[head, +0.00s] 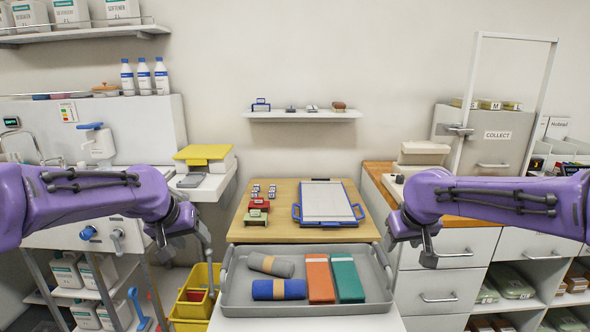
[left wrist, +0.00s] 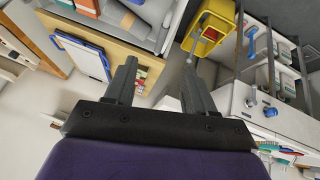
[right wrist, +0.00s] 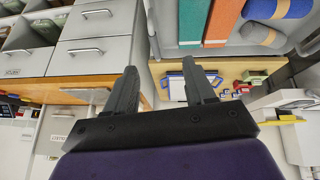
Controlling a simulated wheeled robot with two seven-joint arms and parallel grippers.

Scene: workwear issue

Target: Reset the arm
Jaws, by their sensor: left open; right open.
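My left gripper (head: 183,248) hangs at the left of the work table in the head view. In the left wrist view its two fingers (left wrist: 158,85) stand apart with nothing between them. My right gripper (head: 420,248) hangs at the right of the table, in front of the drawers. In the right wrist view its fingers (right wrist: 158,88) are also apart and empty. Both arms reach in from the sides, and neither gripper touches anything that I can see.
A grey tray (head: 228,303) holds grey and blue rolls and orange and green folded pieces. Behind it, a wooden table (head: 283,230) bears a blue-framed board (head: 328,202) and small red and green items. Yellow bins (head: 190,300) stand left; drawers (head: 455,248) stand right.

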